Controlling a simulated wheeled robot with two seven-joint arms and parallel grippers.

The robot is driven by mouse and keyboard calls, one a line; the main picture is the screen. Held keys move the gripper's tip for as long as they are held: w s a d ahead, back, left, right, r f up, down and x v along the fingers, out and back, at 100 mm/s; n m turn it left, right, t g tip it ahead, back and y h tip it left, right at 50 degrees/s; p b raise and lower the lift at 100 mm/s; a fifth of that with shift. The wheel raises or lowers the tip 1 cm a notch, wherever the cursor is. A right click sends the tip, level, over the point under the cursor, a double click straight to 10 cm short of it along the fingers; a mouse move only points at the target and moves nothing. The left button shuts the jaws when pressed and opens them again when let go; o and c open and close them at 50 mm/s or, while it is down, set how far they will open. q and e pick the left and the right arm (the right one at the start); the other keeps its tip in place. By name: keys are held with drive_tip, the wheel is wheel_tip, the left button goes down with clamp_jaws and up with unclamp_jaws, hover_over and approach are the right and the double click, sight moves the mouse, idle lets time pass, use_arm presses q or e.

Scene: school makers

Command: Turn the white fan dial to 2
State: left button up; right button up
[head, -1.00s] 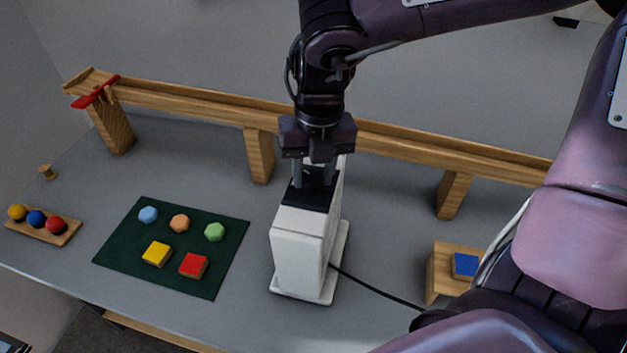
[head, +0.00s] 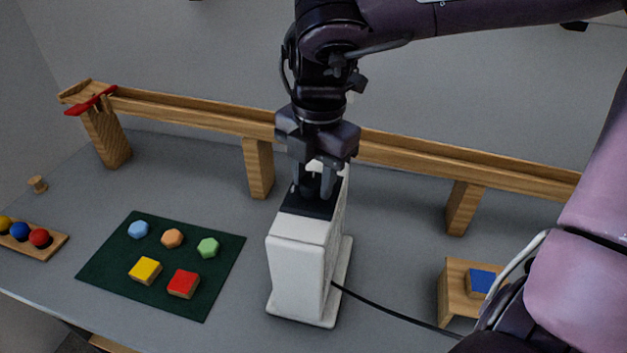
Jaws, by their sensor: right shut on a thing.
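The white fan body (head: 299,265) stands upright on the grey table in the middle of the head view, with a black top panel (head: 308,204) and a cable running off to the right. My right gripper (head: 316,192) points down from above, its fingers shut on the dark dial on that panel. The dial is mostly hidden between the fingers, and its number marks cannot be read. My left gripper is not in view.
A wooden ball track (head: 205,117) on posts runs behind the fan. A dark green mat (head: 211,287) with several coloured shapes lies to the left. A rack of balls (head: 48,249) is at the far left. A wooden block (head: 453,285) with a blue piece stands to the right.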

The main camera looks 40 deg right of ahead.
sight(316, 183)
drive_tip(key=shift+m, duration=0.3)
idle(0.4)
drive_tip(key=o, duration=1)
drive_tip(key=shift+r, duration=0.15)
drive_tip(key=r, duration=0.7)
drive_tip(key=shift+s+d+r, duration=0.1)
drive_tip(key=shift+s+r, duration=0.15)
drive_tip(key=shift+r, duration=0.05)
drive_tip(key=shift+f, duration=0.1)
